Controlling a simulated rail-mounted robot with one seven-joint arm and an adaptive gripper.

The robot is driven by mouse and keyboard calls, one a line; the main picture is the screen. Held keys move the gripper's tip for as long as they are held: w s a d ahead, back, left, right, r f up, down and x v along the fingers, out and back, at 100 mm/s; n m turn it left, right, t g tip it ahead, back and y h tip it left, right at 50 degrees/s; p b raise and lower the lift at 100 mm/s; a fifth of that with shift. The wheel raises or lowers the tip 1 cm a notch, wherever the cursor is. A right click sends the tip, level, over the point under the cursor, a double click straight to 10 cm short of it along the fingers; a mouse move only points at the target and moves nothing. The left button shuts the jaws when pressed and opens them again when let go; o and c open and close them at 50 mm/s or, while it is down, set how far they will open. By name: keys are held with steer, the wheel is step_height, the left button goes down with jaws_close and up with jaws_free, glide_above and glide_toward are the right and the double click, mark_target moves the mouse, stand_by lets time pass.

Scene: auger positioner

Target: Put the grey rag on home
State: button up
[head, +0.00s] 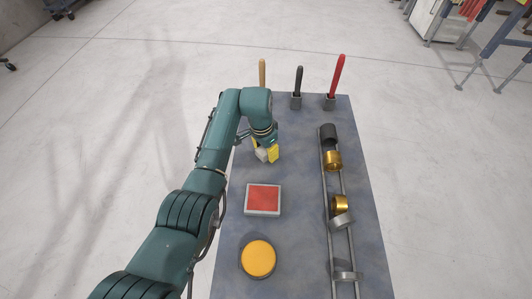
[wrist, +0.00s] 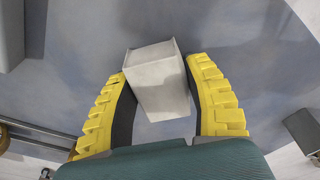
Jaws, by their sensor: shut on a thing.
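My gripper (head: 267,153) is at the far left part of the blue-grey table, with yellow ridged fingers. It is shut on a light grey block-shaped thing, which I take for the grey rag (wrist: 156,72); it looks like a box rather than cloth. The grey rag (head: 261,156) shows at the fingers' left in the head view. In the wrist view it sits between the two fingers (wrist: 160,90), jutting past their tips. Whether it touches the table is unclear. A red square pad with a pale rim (head: 263,199) and a yellow round disc (head: 258,258) lie nearer. No mark shows which is home.
On the right, a two-bar rail (head: 350,240) carries gold rings (head: 334,160) and grey rings (head: 341,222). Tools with tan (head: 262,73), black (head: 299,79) and red (head: 337,75) handles stand upright along the back edge. The table's middle strip is clear.

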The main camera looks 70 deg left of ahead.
mark_target(263, 151)
steer(key=shift+r, duration=0.1)
steer(key=o, duration=1)
steer(key=r+p, duration=0.1)
steer(key=r, duration=0.3)
steer(key=s+r+p, duration=0.1)
steer(key=r+p, duration=0.1)
steer(key=r, duration=0.2)
steer(key=r+p, duration=0.2)
steer(key=r, duration=0.2)
steer(key=shift+s+d, duration=0.15)
steer(key=shift+d, duration=0.05)
